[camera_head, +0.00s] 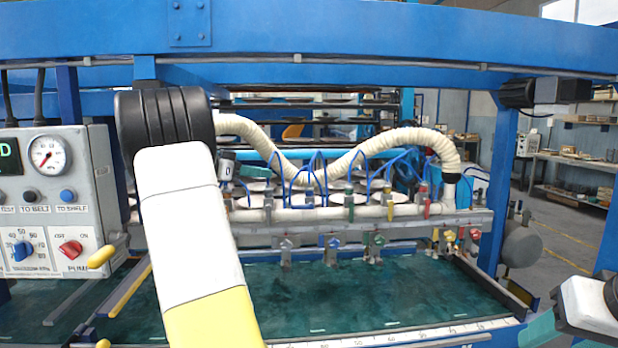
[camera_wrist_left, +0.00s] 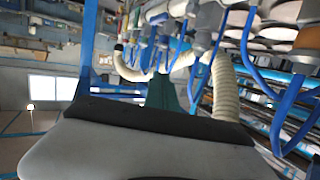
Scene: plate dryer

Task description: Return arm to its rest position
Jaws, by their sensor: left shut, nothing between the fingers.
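My left arm (camera_head: 190,235) rises from the bottom of the head view, white and yellow with a black joint at its top. It hides part of the machine behind it. My left gripper (camera_head: 228,167) shows only as a small grey part just right of the arm, beside the white hose and suction cups; it is shut and empty. In the left wrist view a large grey and black part of my own arm fills the bottom.
A blue beam (camera_head: 400,32) spans the top. A control panel (camera_head: 55,200) with gauge and knobs stands left. A ribbed white hose (camera_head: 400,140) and a valve rail (camera_head: 330,213) lie behind the arm. The green bed (camera_head: 370,285) below is clear. Shelves (camera_head: 580,150) stand far right.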

